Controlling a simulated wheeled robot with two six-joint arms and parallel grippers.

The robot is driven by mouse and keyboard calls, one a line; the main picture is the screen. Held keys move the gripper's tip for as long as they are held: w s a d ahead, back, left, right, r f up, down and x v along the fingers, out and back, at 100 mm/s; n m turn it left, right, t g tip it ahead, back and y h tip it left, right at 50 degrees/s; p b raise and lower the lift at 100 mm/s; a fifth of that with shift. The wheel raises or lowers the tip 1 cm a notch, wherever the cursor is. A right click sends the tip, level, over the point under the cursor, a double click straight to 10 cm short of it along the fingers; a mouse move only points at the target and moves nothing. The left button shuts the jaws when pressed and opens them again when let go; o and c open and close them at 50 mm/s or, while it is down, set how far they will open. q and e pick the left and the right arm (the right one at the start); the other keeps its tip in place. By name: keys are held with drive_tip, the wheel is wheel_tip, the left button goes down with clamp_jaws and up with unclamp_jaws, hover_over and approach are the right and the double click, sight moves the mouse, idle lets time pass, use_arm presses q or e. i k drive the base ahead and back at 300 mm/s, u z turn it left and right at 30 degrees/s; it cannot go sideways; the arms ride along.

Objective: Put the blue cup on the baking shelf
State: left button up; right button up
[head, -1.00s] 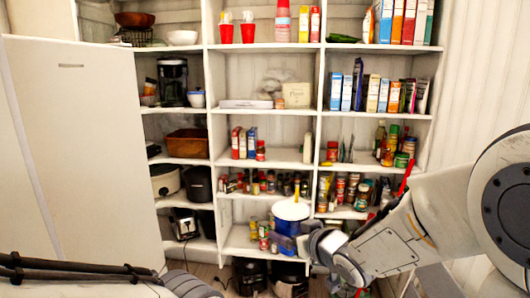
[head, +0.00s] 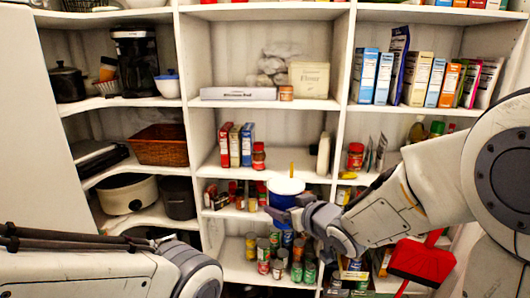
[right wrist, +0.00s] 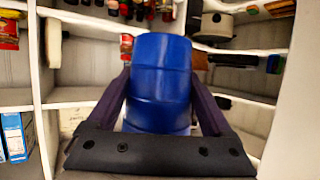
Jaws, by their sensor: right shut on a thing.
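The blue cup (head: 287,197) has a white lid and a yellow straw and stands roughly upright in my right gripper (head: 292,214). My right gripper is shut on it, in front of the spice and can shelves. In the right wrist view the blue cup (right wrist: 162,80) sits between the two dark fingers (right wrist: 160,95), and the shelving appears upside down. A middle shelf (head: 240,103) holds a cream flour tin (head: 310,80), a long white box and a small jar; it looks like the baking shelf and is above the cup. My left gripper is out of view; only its arm shows.
Boxes and a red jar (head: 258,157) stand on the shelf below the flour tin. Vertical dividers (head: 341,100) bound the bay. The flour shelf has bare room along its front and at its left rear. A red dustpan (head: 415,262) is at the lower right.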

sight(287, 170)
drive_tip(key=z, duration=0.1)
drive_tip(key=i, duration=1.45)
drive_tip(key=z, duration=0.2)
